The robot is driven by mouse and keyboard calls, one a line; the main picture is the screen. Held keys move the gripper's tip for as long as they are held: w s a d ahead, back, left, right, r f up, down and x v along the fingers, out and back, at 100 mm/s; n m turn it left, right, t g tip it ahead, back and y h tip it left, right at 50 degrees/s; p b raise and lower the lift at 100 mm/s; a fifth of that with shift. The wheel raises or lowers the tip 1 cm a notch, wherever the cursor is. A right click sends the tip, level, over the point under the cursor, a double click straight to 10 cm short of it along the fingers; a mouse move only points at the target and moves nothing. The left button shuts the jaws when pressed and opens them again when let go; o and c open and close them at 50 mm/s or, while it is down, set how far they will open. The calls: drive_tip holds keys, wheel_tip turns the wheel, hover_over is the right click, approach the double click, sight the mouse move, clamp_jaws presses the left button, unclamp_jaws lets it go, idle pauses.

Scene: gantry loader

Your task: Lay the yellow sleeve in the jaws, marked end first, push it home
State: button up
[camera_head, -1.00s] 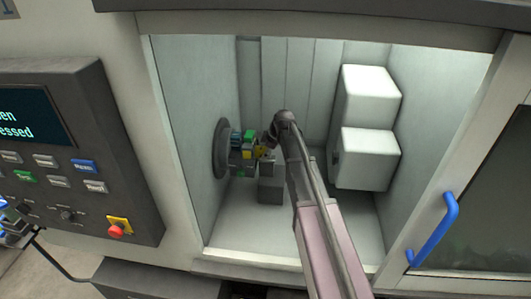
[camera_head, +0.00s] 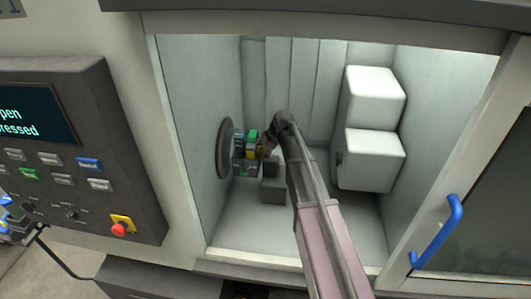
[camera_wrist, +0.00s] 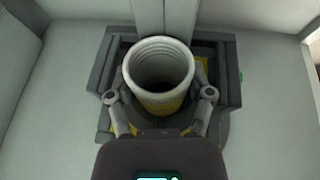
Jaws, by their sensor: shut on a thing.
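My gripper (camera_wrist: 160,98) is shut on the yellow sleeve (camera_wrist: 166,105), one finger on each side. In the wrist view the sleeve's near end is an open, pale grey ringed mouth, with yellow on its lower side. Its far end is hidden, so I cannot see the mark. In the head view my gripper (camera_head: 268,149) holds the sleeve (camera_head: 262,152) close to the right of the chuck jaws (camera_head: 246,157). The jaws stand out from the dark round chuck (camera_head: 224,148) on the left wall. I cannot tell whether the sleeve is between the jaws.
A grey block (camera_head: 273,190) stands below my gripper. Two white boxes (camera_head: 374,158) are stacked at the right of the chamber. The door with a blue handle (camera_head: 437,230) is open at the right. The control panel (camera_head: 75,150) is outside, left. The chamber floor is largely clear.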

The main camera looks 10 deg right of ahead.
drive_tip(key=shift+w+a, duration=0.15)
drive_tip(key=shift+a, duration=0.45)
idle(0.4)
drive_tip(key=o, duration=1.3)
drive_tip(key=shift+d, duration=0.2)
